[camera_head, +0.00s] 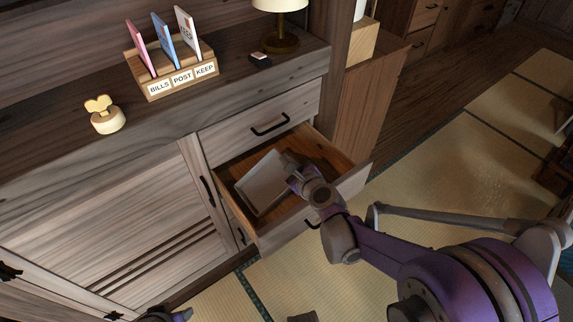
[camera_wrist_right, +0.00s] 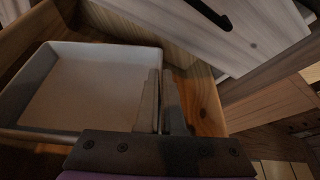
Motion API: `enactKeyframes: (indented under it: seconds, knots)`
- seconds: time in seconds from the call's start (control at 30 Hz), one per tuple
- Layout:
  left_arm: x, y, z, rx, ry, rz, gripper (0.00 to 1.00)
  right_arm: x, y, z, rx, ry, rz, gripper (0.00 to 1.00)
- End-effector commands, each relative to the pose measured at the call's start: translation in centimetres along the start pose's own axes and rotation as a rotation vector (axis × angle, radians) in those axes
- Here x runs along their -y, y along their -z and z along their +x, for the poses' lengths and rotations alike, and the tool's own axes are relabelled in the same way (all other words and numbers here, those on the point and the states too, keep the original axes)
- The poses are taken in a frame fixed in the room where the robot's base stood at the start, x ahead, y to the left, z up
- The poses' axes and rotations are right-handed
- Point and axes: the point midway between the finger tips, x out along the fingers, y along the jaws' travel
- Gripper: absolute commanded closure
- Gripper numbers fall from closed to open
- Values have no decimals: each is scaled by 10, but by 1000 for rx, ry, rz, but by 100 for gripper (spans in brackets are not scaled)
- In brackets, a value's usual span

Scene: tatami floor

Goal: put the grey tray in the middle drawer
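The grey tray (camera_head: 262,184) is a shallow, rectangular tray inside the pulled-out middle drawer (camera_head: 343,160). It fills the left part of the drawer; whether it lies flat on the bottom is hard to tell. My right gripper (camera_head: 292,170) reaches into the drawer at the tray's right side. In the right wrist view, its two fingers (camera_wrist_right: 161,102) stand close together on either side of the tray's wall, and the tray (camera_wrist_right: 85,90) looks empty. A small dark purple part of my left gripper (camera_head: 172,314) shows at the bottom edge; its fingers cannot be made out.
The closed top drawer (camera_head: 262,124) is just above the open one. On the cabinet top stand a letter holder (camera_head: 180,80), a lamp (camera_head: 281,42), a small dark box (camera_head: 260,60) and a cream ornament (camera_head: 107,120). Bare wooden drawer floor shows right of the tray.

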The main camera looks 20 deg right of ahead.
Motion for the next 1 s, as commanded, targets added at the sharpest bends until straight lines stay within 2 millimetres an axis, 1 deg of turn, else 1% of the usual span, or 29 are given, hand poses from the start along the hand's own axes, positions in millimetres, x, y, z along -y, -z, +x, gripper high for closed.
enactKeyframes:
  seconds: [0.03,0.1,0.37,0.73,0.87,0.9,0.97,1.0]
  knots:
    - [0,-1,4,1,0,0,58,-3,6,3,0,0,1,100]
    - [0,-1,4,1,0,0,58,-5,10,4,0,0,1,100]
    - [0,-1,4,1,0,0,58,-5,9,4,0,0,0,100]
    - [0,-2,13,1,0,0,58,-10,19,8,0,0,0,100]
    - [0,-2,13,1,0,0,58,-10,19,8,0,0,0,100]
    - [0,-2,13,1,0,0,58,-10,19,8,0,0,0,90]
    - [0,-2,13,1,0,0,58,-10,19,8,0,0,0,79]
    - [0,-2,13,1,0,0,58,-10,19,8,0,0,0,72]
